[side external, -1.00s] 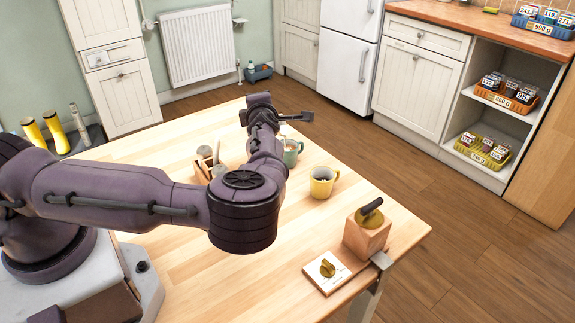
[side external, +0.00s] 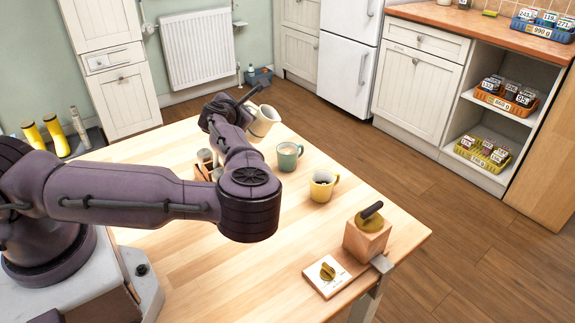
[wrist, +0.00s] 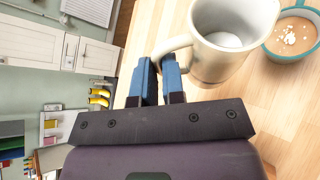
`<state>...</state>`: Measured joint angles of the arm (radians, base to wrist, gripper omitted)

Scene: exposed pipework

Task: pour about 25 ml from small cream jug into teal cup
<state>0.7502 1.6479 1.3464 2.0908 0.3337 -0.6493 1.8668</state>
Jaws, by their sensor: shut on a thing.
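The small cream jug (side external: 264,121) is held in the air by my gripper (wrist: 160,66), whose blue fingers are shut on its handle. In the side external view the jug leans, above and to the left of the teal cup (side external: 289,157). In the wrist view I look into the open jug (wrist: 212,62) and see a white patch of what looks like liquid low inside. The teal cup (wrist: 281,55) is beside it there, upright on the table, holding brown liquid with white flecks. No stream shows between them.
A yellow mug (side external: 321,187) stands on the wooden table (side external: 200,262) in front of the teal cup. A wooden holder (side external: 204,170) is left of it, partly behind my arm. A wooden block (side external: 366,238) and a white dial plate (side external: 327,276) sit at the near right edge.

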